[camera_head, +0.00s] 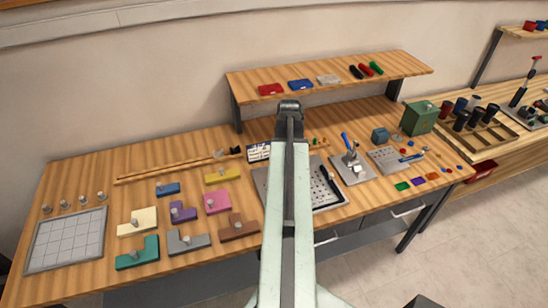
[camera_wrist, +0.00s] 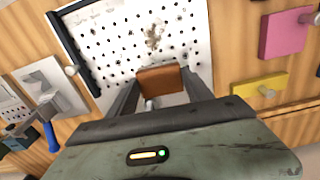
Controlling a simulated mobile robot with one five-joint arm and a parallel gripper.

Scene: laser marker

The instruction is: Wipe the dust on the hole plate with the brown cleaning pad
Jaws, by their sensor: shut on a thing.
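The hole plate (camera_wrist: 118,38) is a white sheet with rows of dark holes, at the top of the wrist view. A brownish-grey dust patch (camera_wrist: 153,36) lies on it, with fainter smudges nearby. My gripper (camera_wrist: 160,86) is shut on the brown cleaning pad (camera_wrist: 163,79), which sits between the fingers near the plate's edge, below the dust in the picture. I cannot tell whether the pad touches the plate. In the head view the hole plate (camera_head: 325,188) shows partly behind my arm, which hides the gripper, pad and dust.
A black bar (camera_wrist: 73,55) lies along the plate's left edge in the wrist view. A blue-handled clamp (camera_wrist: 50,135) stands to the left. A pink block (camera_wrist: 284,35) and a yellow block (camera_wrist: 258,89) lie to the right. A raised shelf (camera_head: 330,75) stands at the bench's back.

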